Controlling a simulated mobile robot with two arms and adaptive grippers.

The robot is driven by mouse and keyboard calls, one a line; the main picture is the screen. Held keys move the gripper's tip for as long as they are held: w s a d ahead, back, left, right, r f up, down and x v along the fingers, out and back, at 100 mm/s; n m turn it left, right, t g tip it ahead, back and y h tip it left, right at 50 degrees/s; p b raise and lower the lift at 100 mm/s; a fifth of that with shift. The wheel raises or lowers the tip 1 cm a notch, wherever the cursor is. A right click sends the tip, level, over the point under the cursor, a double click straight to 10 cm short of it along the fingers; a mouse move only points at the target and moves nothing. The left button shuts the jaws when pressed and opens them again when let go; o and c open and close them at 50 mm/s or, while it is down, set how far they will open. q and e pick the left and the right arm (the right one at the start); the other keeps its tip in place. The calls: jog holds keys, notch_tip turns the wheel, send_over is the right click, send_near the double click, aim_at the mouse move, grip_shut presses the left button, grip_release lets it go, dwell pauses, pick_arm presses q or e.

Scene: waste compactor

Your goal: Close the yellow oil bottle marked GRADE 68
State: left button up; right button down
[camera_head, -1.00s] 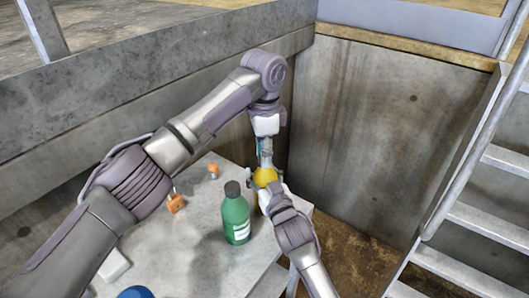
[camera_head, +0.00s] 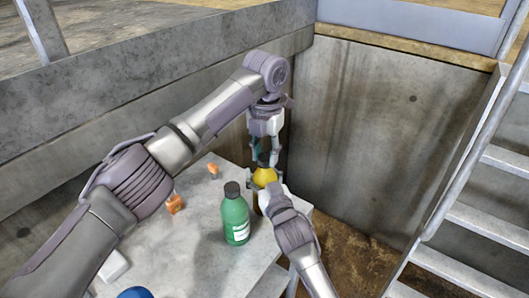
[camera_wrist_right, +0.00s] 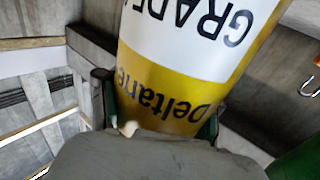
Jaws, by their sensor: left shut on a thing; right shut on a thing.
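The yellow oil bottle (camera_head: 265,176) stands upright at the far right corner of the table, its dark cap (camera_head: 263,159) on its top. My left gripper (camera_head: 264,158) reaches down from above with its fingers on both sides of the cap, shut on it. My right gripper (camera_head: 266,198) is shut on the bottle's body from the front and hides its lower part. In the right wrist view the yellow bottle (camera_wrist_right: 165,85) lies between the fingers; its label shows "GRADE" and "Deltane" upside down, and the grade number is not visible. I cannot tell whether the cap is fully tight.
A green bottle (camera_head: 235,218) with a dark cap stands just left of my right gripper. Small orange items (camera_head: 175,204) and a blue thing (camera_head: 135,293) are on the grey table (camera_head: 190,255). A concrete wall (camera_head: 370,140) rises behind; metal stairs (camera_head: 470,200) are at right.

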pick_arm(q)
jog(key=shift+m, duration=1.1)
jog(key=o, duration=0.7)
jog(key=shift+o, duration=0.2)
jog(key=shift+r, duration=2.25)
jog(key=shift+c, duration=0.5)
